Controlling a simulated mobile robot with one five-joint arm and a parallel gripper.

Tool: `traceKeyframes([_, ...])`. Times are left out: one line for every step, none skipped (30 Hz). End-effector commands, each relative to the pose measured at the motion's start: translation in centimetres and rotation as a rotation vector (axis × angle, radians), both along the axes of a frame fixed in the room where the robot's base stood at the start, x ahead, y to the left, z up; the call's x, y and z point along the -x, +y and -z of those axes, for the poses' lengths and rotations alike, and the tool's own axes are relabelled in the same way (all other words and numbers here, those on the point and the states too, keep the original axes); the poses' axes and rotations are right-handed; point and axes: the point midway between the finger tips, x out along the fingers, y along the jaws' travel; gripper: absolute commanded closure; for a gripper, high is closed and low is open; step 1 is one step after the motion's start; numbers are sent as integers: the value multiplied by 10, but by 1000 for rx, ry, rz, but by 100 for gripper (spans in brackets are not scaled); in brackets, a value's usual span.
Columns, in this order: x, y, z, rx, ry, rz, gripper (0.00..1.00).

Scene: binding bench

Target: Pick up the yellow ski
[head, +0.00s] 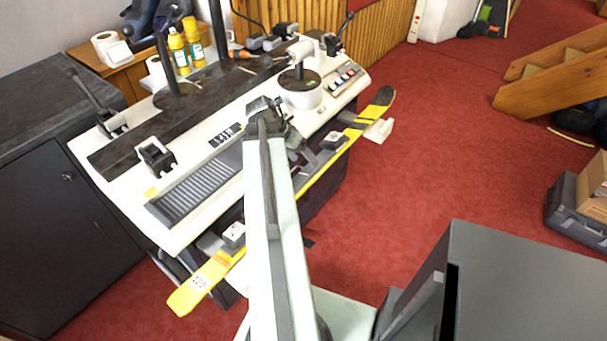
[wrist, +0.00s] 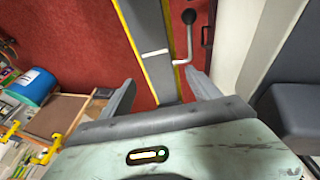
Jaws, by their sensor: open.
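The yellow ski (head: 205,282) lies along the front side of the white bench in the head view, its near end at lower left and its dark-tipped far end at upper right. My arm hides part of its middle. In the wrist view a long grey strip with yellow edges (wrist: 147,40), seemingly the ski, runs up from between my fingers. My gripper (wrist: 160,80) is open, with one finger on either side of the strip's lower end and nothing clearly held. In the head view my gripper (head: 266,108) appears over the bench, near its middle.
A lever with a black knob (wrist: 188,17) stands beside the strip. A dark cabinet (head: 60,225) is at left.

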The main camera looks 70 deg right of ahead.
Motion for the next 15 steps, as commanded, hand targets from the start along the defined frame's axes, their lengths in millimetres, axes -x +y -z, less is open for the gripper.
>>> traceKeyframes([-1,0,0,0,0,-2,29])
traceKeyframes([-2,0,0,0,0,-3,29])
traceKeyframes([-2,0,3,0,0,-6,29])
traceKeyframes([-2,0,6,0,0,-6,29])
traceKeyframes([-1,-1,9,0,-1,-7,29])
traceKeyframes([0,-2,15,0,0,-8,29])
traceKeyframes([1,-3,19,0,0,-9,29])
traceKeyframes([2,-4,22,0,-1,-9,29])
traceKeyframes([3,-5,25,-1,0,-11,29])
traceKeyframes([3,-5,25,0,0,-13,29])
traceKeyframes([3,-5,24,0,0,-14,29])
traceKeyframes([3,-5,23,-1,0,-14,29])
traceKeyframes([3,-6,24,-1,0,-14,29])
traceKeyframes([4,-6,26,-1,0,-14,29])
traceKeyframes([5,-8,30,-1,0,-14,29])
